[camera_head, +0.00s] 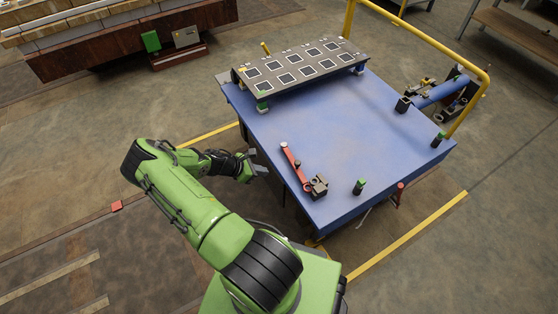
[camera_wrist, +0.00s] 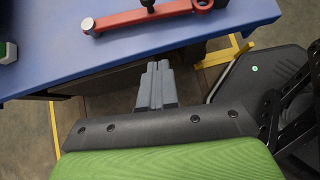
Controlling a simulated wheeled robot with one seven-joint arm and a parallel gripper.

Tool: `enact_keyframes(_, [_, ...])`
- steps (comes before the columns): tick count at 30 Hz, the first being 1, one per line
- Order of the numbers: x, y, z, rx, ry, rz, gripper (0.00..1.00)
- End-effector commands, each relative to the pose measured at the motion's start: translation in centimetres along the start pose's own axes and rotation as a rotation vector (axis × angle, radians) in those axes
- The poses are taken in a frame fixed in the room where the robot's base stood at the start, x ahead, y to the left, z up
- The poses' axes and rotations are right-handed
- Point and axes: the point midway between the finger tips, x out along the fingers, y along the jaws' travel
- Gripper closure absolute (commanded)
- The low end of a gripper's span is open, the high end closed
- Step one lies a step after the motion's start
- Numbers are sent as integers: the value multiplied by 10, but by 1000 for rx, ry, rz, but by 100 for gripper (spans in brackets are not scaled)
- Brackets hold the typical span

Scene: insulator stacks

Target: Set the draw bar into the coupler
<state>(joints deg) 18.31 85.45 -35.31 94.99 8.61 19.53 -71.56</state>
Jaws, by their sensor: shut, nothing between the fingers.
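The red draw bar (camera_head: 293,163) lies on the blue cart top (camera_head: 350,120) near its front left edge. In the wrist view the draw bar (camera_wrist: 145,17) shows a grey round knob at its left end, a dark post near its middle and a ring at its right end. A dark metal fitting (camera_head: 319,187), which looks like the coupler, sits at the bar's near end; whether the bar is seated in it I cannot tell. My gripper (camera_head: 262,170) is shut and empty, beside the cart's left edge and apart from the bar. The wrist view shows its closed fingers (camera_wrist: 156,82) below the edge.
A dark panel with white-framed squares (camera_head: 300,62) stands at the cart's back. A yellow rail (camera_head: 430,42) and a blue cylinder (camera_head: 443,89) are at the right. The cart's middle is clear.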

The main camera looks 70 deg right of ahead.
Motion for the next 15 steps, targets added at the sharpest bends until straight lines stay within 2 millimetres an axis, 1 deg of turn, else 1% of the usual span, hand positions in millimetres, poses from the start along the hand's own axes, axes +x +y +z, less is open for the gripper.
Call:
enact_keyframes(1, [12, -1, -2, 0, -3, -3, 100])
enact_keyframes(13, [101, 0, -2, 2, -4, 0, 100])
enact_keyframes(15, [109, 0, 9, 5, -4, 0, 100])
